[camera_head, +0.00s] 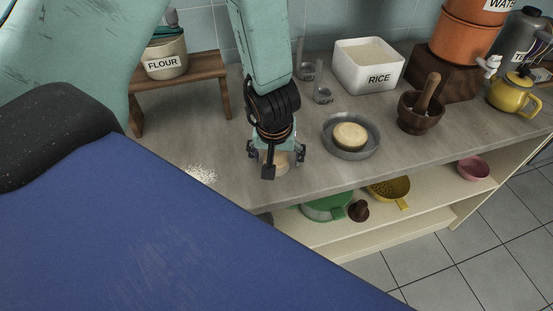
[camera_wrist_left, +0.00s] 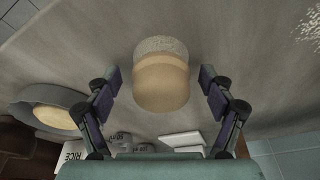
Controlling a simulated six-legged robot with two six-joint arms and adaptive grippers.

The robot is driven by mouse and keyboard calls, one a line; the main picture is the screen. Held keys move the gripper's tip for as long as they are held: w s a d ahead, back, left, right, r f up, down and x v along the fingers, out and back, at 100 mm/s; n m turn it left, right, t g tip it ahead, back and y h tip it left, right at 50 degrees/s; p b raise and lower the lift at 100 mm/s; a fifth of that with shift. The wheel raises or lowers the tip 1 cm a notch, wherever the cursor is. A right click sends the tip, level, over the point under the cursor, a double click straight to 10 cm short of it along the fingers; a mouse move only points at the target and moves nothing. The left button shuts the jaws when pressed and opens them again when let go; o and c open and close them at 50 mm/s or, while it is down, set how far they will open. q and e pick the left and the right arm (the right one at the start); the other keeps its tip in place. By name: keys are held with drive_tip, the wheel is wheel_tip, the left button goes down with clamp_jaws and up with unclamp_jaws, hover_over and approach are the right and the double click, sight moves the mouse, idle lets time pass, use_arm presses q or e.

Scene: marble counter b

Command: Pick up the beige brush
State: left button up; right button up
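The beige brush (camera_wrist_left: 161,80) is a short, rounded beige block with a pale, speckled bristle end. It rests on the grey counter (camera_head: 200,140). In the head view the brush (camera_head: 276,163) shows only in part below my left gripper (camera_head: 274,153), which hides the rest. In the left wrist view the open fingers of my left gripper (camera_wrist_left: 162,88) stand on either side of the brush, with a gap on both sides. They do not touch it. My right gripper is in neither view.
A grey dish (camera_head: 366,146) with a pale round piece stands to the right. Behind are small glasses (camera_head: 322,95) and a white RICE box (camera_head: 368,72). A wooden stool (camera_head: 180,82) bears the FLOUR jar (camera_head: 166,62). White grains (camera_head: 201,174) lie left of the brush. The counter's front edge is near.

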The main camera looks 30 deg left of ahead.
use_arm(q)
drive_tip(key=shift+c, duration=1.4)
drive_tip(key=shift+s+r, duration=0.1)
drive_tip(key=c, duration=0.9)
